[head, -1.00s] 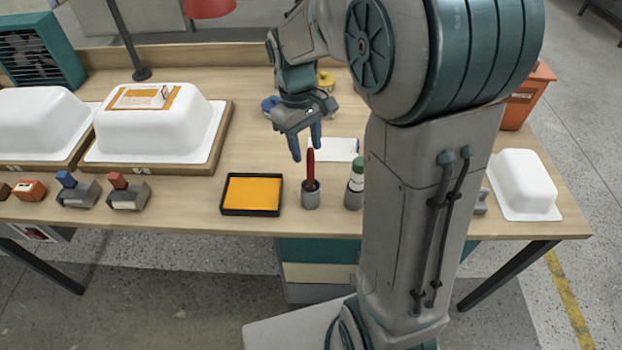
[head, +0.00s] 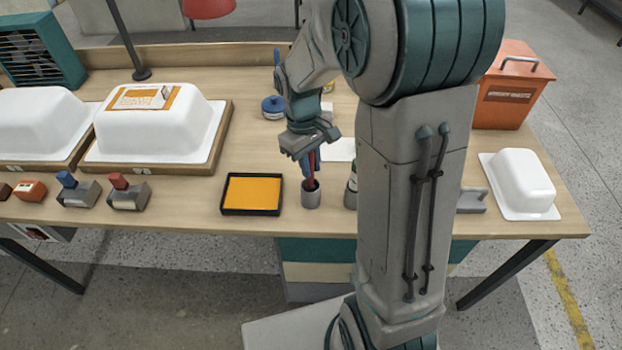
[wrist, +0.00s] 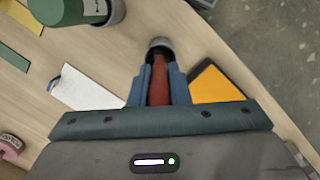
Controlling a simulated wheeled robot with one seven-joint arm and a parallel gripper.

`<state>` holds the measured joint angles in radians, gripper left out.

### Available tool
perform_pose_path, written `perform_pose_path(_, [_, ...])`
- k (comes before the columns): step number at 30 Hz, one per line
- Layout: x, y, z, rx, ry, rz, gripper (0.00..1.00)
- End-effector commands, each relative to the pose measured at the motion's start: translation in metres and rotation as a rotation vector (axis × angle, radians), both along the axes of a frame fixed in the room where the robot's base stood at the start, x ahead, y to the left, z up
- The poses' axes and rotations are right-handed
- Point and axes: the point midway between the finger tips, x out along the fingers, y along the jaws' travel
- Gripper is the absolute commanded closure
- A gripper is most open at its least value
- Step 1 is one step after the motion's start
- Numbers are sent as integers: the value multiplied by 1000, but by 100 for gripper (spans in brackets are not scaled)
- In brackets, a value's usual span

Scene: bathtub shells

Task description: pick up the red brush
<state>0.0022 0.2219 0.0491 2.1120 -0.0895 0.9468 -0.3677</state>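The red brush (head: 309,183) stands in a small grey cup (head: 311,197) near the front of the table, its lower end hidden inside. My gripper (head: 311,165) is above the cup, pointing down, with its blue fingers around the upper part of the brush. In the wrist view the red brush (wrist: 159,80) lies between the two fingers of my gripper (wrist: 159,84) and fills the narrow gap, one finger against each side. The gripper looks shut on it. The cup's dark opening (wrist: 159,48) is just beyond the fingertips.
An orange pad in a black tray (head: 251,194) lies left of the cup. A green-topped bottle (wrist: 75,8) stands close on the other side, partly behind my arm in the head view. White paper (wrist: 87,88) lies nearby. Stamps (head: 128,193) and white tub shells (head: 155,125) are farther left.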

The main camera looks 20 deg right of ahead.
Motion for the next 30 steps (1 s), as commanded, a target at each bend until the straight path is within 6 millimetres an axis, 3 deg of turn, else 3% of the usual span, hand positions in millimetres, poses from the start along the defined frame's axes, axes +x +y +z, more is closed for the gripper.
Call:
perform_pose_path(10, [1, 0, 8, 0, -3, -1, 100])
perform_pose_path(21, [1, 0, 77, 1, -5, 0, 100])
perform_pose_path(30, [0, 0, 101, 0, 0, -1, 100])
